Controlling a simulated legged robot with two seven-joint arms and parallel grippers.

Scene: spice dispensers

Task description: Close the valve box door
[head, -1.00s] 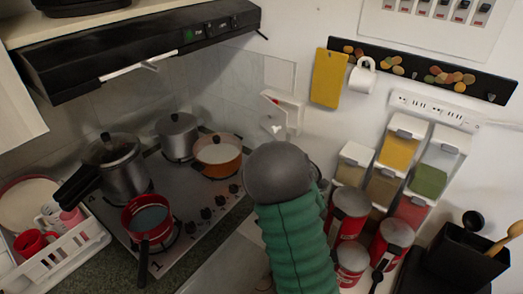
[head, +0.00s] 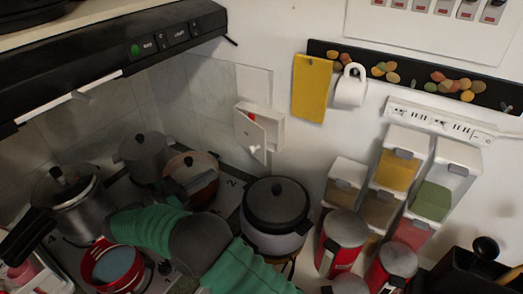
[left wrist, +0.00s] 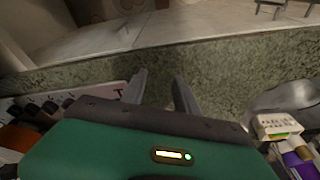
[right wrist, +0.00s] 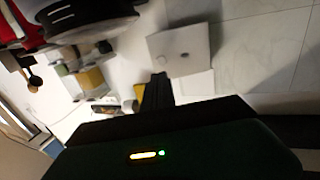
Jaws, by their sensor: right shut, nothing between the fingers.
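The small white valve box (head: 268,123) is on the wall behind the stove. Its door (head: 250,134) stands partly open, with a white knob on its front and something red showing inside. The right wrist view shows the white door (right wrist: 182,54) with its round knob, just beyond the fingers. My right gripper (head: 186,191) is low and left of the box, partly hidden by my arm and hard to make out. In the right wrist view its fingers (right wrist: 160,88) are shut, empty and apart from the door. My left gripper (left wrist: 158,84) is open and empty above the counter edge.
A rice cooker (head: 274,212) stands below the box. An orange pot (head: 190,172) and other pots crowd the stove. Spice dispensers (head: 398,170) and red canisters (head: 342,240) stand on the right. A mug (head: 351,88) hangs above.

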